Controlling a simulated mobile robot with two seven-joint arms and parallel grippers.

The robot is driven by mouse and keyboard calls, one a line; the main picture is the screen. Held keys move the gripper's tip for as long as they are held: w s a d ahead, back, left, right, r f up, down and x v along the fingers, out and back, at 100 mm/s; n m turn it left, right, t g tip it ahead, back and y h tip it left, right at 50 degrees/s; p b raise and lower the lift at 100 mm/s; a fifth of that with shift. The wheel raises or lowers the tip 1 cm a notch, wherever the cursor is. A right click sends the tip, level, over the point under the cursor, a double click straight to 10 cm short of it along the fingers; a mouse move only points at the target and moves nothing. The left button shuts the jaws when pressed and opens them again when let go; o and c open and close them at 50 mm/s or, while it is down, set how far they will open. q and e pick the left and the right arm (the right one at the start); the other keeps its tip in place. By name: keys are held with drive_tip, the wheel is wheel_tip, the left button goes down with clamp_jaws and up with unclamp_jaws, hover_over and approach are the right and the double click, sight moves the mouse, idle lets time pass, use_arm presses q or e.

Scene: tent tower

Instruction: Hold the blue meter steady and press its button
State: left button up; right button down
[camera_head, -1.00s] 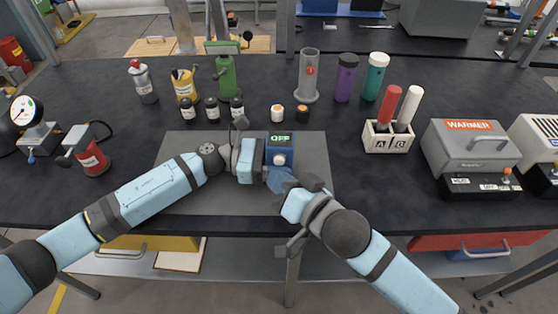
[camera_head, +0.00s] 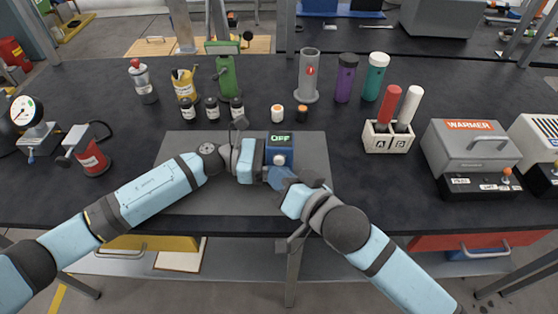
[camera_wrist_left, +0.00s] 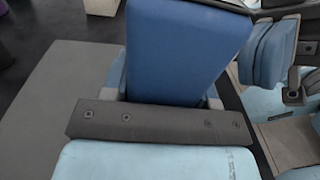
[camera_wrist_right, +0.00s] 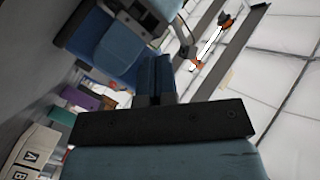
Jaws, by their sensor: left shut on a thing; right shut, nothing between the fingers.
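The blue meter (camera_head: 279,150) stands upright on the grey mat, and its display reads OFF in green. A pale round button shows on its front below the display. My left gripper (camera_head: 260,162) is shut on the meter from the left. The meter's blue body (camera_wrist_left: 185,50) fills the space between the fingers in the left wrist view. My right gripper (camera_head: 280,178) is shut and empty, just in front of the meter's lower front. In the right wrist view its closed fingers (camera_wrist_right: 155,75) are close to the meter; I cannot tell whether they touch it.
The grey mat (camera_head: 180,150) lies under the meter. Small jars (camera_head: 277,113) and several bottles stand behind it. A holder marked A and B (camera_head: 378,141) and a grey warmer (camera_head: 470,150) are at the right. A red-bodied tool (camera_head: 92,160) stands at the left.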

drive_tip(key=shift+w, duration=0.55)
idle(0.7)
drive_tip(key=shift+s, duration=0.95)
drive_tip(key=shift+s+a, duration=0.15)
drive_tip(key=shift+s, duration=2.4)
use_arm(q)
drive_tip(key=o, duration=1.2)
drive_tip(key=shift+c, duration=0.2)
